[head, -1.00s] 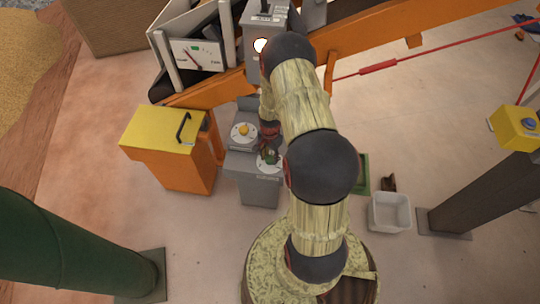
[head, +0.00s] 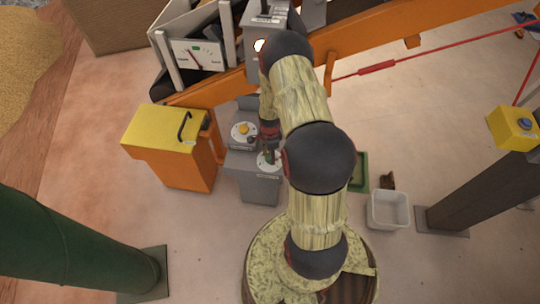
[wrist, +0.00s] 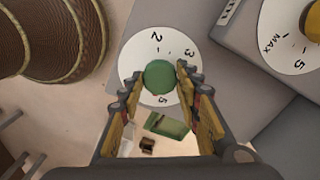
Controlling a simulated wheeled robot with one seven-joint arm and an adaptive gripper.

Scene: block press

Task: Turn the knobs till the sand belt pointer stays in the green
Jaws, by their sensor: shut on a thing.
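The gauge (head: 206,62) at the top left of the head view has a white face with a small green band near its top. Its red pointer leans left, with its tip just left of the green. The green knob (wrist: 160,77) sits between my fingers in the wrist view, over a dial marked 2, 3 and 5. My gripper (wrist: 158,84) is shut on it. The yellow knob (head: 243,129) is free; its dial (wrist: 287,38) shows MAX and 5.
A yellow-topped orange bin (head: 172,150) stands left of the control box. The orange conveyor frame (head: 380,50) crosses behind. A white tub (head: 389,210) and a yellow button box (head: 514,128) are to the right. A green column (head: 75,255) stands front left.

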